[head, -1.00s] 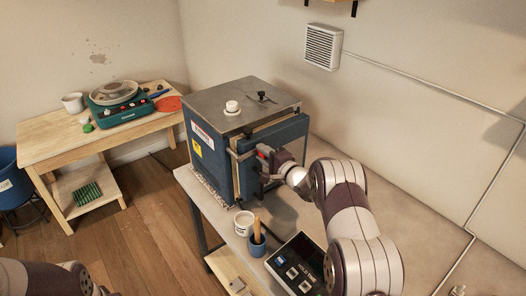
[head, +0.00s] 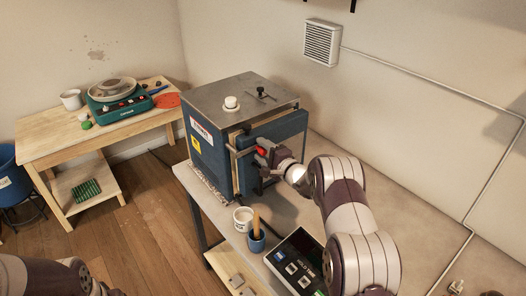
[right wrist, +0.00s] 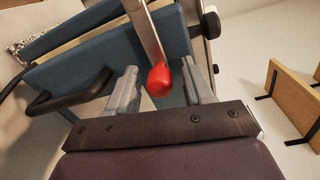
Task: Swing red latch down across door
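A blue kiln (head: 207,150) with a grey top stands on a small table, and its blue door (head: 281,131) faces right. A metal latch bar with a red knob (head: 262,151) is at the door's near upper edge. In the right wrist view, the bar comes down from the top and ends in the red knob (right wrist: 160,82). My right gripper (head: 264,153) is at the latch. Its fingers (right wrist: 158,82) are open, one on each side of the knob, with gaps visible. A black door handle (right wrist: 68,95) is left of the fingers. My left gripper is out of view.
A white tub (head: 243,219), a blue cup with a wooden-handled tool (head: 256,241) and a control box (head: 297,262) stand on the kiln table (head: 215,212). A wooden bench (head: 50,143) with a pottery wheel is at the left.

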